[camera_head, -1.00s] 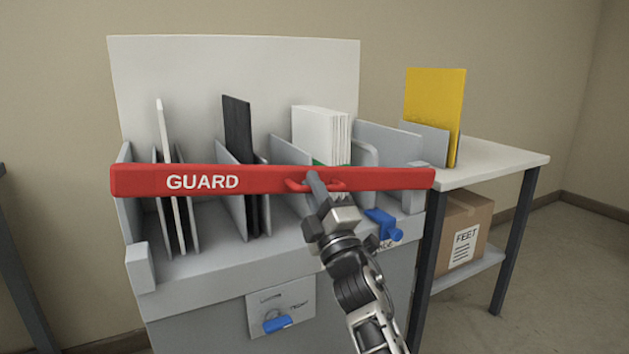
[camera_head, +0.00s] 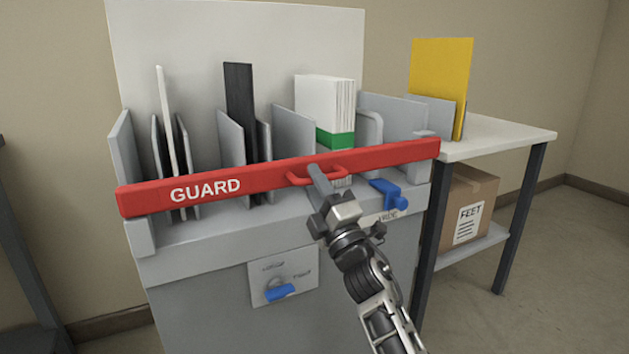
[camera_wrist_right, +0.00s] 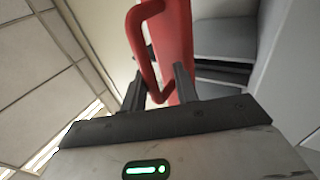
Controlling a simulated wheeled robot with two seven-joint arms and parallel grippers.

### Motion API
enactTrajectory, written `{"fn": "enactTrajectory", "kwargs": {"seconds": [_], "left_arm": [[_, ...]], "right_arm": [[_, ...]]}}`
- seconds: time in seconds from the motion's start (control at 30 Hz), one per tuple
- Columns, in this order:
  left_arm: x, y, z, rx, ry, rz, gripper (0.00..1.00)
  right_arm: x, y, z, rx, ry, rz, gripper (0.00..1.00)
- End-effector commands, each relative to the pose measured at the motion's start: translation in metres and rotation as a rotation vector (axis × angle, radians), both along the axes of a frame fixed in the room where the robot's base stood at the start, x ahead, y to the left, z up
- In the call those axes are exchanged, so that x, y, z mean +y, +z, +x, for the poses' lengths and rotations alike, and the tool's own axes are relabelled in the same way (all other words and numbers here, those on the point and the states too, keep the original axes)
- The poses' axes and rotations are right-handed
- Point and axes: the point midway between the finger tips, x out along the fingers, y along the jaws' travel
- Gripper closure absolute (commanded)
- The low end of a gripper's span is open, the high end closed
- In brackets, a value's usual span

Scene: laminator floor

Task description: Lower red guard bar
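The red guard bar (camera_head: 260,178), lettered GUARD, spans the front of the grey slotted rack. Its left end is lower in the picture than its right end. The left end lies at the top of a grey post (camera_head: 141,238); I cannot tell whether they touch. A red loop handle (camera_head: 318,178) sticks out from the bar's front. My right gripper (camera_head: 316,172) is at this handle. My left gripper is not in view.
Slots behind the bar hold thin white, black and white-and-green items. Below are a blue lever (camera_head: 388,195) and a blue knob (camera_head: 279,292). At right, a side table (camera_head: 510,134) carries a yellow sheet (camera_head: 440,75), with a cardboard box (camera_head: 468,210) underneath.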

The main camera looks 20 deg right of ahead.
Motion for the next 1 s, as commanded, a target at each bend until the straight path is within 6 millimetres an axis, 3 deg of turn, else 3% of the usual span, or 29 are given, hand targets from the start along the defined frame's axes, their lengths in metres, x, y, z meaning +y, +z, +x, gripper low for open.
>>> {"fn": "enactTrajectory", "kwargs": {"seconds": [0.33,0.47,0.7,1.0], "left_arm": [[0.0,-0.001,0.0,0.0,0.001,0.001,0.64],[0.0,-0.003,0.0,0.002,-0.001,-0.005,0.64],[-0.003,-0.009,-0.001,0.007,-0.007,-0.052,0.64],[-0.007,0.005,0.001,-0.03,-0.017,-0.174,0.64]], "right_arm": [[0.0,0.002,-0.002,-0.008,0.003,0.003,0.7],[-0.001,-0.006,-0.012,-0.007,0.003,0.003,0.7],[-0.006,-0.037,-0.056,-0.004,0.001,0.002,0.7],[-0.012,-0.073,-0.112,-0.004,0.001,0.001,0.7]]}}
